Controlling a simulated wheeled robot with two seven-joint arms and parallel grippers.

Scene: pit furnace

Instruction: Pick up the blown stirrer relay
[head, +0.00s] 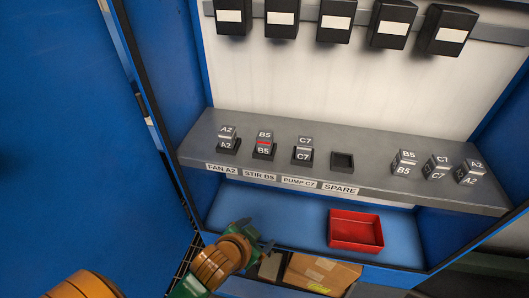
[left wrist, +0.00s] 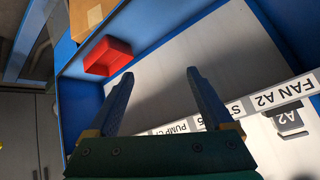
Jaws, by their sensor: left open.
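The stirrer relay (head: 264,144) is a small grey block marked B5 with a red band. It sits upright in the socket above the STIR B5 label (head: 259,174) on the grey shelf. My left gripper (head: 262,242) is open and empty, below and in front of the shelf, apart from the relay. In the left wrist view its two blue fingers (left wrist: 160,85) stand wide apart with nothing between them. The label strip (left wrist: 248,105) passes behind the right finger there; the B5 relay is not visible in that view. My right gripper is not in view.
Relays A2 (head: 227,139) and C7 (head: 303,150) flank B5 closely. The SPARE socket (head: 342,161) is empty. Loose relays B5 (head: 403,163), C7 (head: 436,167) and A2 (head: 470,172) stand at right. A red tray (head: 355,231) and cardboard box (head: 320,273) lie below.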

